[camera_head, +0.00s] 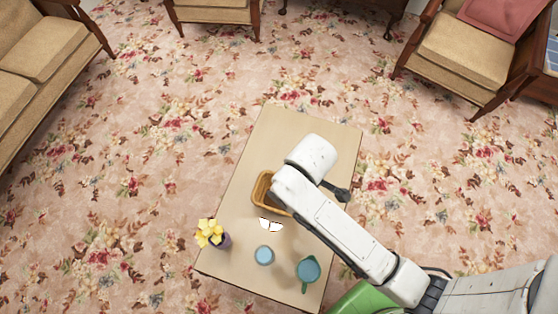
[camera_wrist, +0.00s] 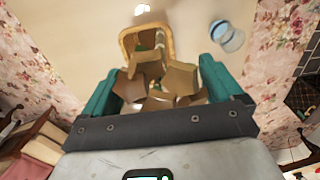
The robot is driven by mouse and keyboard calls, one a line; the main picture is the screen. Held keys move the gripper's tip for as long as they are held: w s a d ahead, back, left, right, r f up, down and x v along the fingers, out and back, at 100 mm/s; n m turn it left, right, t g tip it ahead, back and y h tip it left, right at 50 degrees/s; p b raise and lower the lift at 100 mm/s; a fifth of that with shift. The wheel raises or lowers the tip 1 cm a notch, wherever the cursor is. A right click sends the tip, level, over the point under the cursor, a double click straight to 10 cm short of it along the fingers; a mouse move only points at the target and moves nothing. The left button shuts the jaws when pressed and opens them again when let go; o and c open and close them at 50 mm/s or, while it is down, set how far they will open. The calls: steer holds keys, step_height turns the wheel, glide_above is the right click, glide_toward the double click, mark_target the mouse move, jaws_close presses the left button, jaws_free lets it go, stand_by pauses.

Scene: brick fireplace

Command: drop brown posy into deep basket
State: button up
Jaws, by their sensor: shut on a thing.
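My gripper (camera_wrist: 160,76) is shut on the brown posy (camera_wrist: 155,82), a cluster of tan-brown blocky petals between teal fingers in the wrist view. The deep basket (camera_wrist: 126,42) is tan, with its open top just beyond the posy in that view. The posy overlaps the basket's near part, so I cannot tell how far above or inside the rim it is. In the head view the basket (camera_head: 258,190) stands on the table, partly covered by my arm. The posy and fingertips are hidden there.
The light wooden table (camera_head: 258,140) also bears a yellow posy in a purple vase (camera_head: 212,234), a blue cup (camera_head: 264,255), a teal jug (camera_head: 308,270) and a small white item (camera_head: 270,224). The table's far end is clear. Armchairs and a sofa stand farther off.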

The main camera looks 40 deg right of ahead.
steer(key=w+f, duration=0.8)
steer(key=f, duration=0.2)
steer(key=shift+w+a+f, duration=0.35)
